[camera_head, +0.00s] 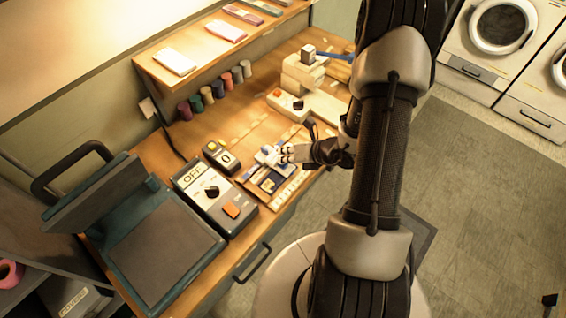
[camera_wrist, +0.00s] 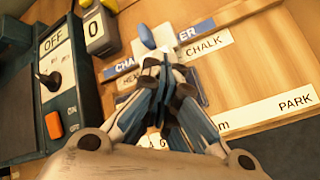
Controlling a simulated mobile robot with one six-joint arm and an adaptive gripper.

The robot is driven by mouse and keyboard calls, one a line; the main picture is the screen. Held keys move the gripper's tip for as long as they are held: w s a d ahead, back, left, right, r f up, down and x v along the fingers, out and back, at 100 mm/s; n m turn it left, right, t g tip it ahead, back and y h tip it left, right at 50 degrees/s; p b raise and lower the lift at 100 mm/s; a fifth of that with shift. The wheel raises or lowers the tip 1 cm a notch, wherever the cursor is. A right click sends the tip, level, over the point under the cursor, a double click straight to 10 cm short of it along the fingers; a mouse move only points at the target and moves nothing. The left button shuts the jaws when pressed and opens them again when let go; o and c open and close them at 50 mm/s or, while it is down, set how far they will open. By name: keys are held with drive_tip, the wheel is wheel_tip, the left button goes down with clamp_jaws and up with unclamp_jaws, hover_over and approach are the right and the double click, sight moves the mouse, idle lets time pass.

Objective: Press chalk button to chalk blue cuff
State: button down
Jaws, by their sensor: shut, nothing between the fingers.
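My gripper (camera_head: 284,153) is shut and empty, low over the wooden board at the bench's front edge. In the wrist view its fingertips (camera_wrist: 166,68) meet in front of a small white device with a blue rounded part (camera_wrist: 147,36). The device (camera_head: 265,157) also shows in the head view, close beside the fingertips; I cannot tell whether they touch. A "CHALK" label (camera_wrist: 206,46) lies right of the fingertips. A dark blue square piece (camera_head: 270,183) lies on the board below the gripper. I cannot tell which blue piece is the cuff. The fingers hide part of the board.
A grey control box (camera_head: 214,196) marked "OFF" with an orange button stands left of the board, beside a small counter reading 0 (camera_head: 221,157). A teal press (camera_head: 160,247) stands at the near left. Coloured spools (camera_head: 207,95) and a white machine (camera_head: 303,73) are behind.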

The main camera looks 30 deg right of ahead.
idle(0.5)
drive_tip(key=shift+r+p, duration=0.65)
drive_tip(key=shift+r, duration=0.15)
drive_tip(key=shift+r+p, duration=1.95)
drive_tip(key=shift+r, duration=0.55)
